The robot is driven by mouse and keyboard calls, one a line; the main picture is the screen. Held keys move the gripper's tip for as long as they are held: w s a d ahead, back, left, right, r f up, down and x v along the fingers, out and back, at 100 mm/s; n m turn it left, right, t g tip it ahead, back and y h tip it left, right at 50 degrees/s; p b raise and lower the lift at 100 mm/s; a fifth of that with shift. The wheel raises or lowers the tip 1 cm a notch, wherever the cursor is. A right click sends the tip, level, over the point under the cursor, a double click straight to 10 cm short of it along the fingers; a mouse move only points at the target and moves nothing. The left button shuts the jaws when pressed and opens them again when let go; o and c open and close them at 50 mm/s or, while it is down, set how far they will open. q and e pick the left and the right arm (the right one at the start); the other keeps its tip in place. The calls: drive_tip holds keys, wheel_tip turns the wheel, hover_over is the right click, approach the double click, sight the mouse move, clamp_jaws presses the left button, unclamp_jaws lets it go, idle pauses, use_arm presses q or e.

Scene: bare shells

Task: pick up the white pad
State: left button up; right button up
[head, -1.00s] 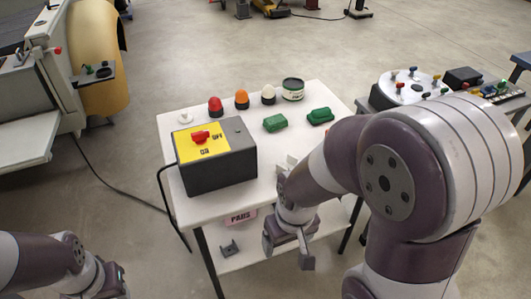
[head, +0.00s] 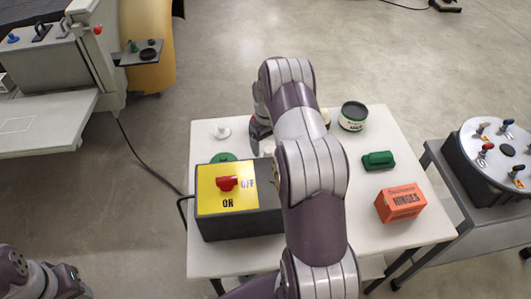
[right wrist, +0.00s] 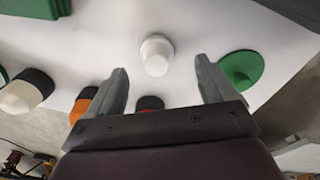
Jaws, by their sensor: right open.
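Several small white pieces show, and I cannot tell for sure which is the white pad. A plain rounded white piece (right wrist: 157,53) lies in line with the gap between my right fingertips in the right wrist view, apart from them. A white dome on a dark base (right wrist: 20,96) is at left there. A white disc with a knob (head: 222,130) stands at the table's back left in the head view. My right gripper (right wrist: 160,78) is open and empty above the table; my arm mostly hides it in the head view. My left gripper is out of view.
A yellow-topped switch box (head: 240,212) stands at the table's (head: 420,240) front left.

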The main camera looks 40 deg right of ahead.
sight(268, 150)
drive_tip(key=f, duration=0.2)
drive_tip(key=f+p, duration=0.1)
drive_tip(key=f, duration=0.2)
drive_tip(key=shift+w+d+f+p, duration=0.25)
drive_tip(key=shift+f+p, duration=0.05)
drive_tip(key=shift+f, duration=0.3)
drive_tip(key=shift+s+d, duration=0.1)
drive_tip(key=shift+s, duration=0.05)
drive_tip(key=c, duration=1.1)
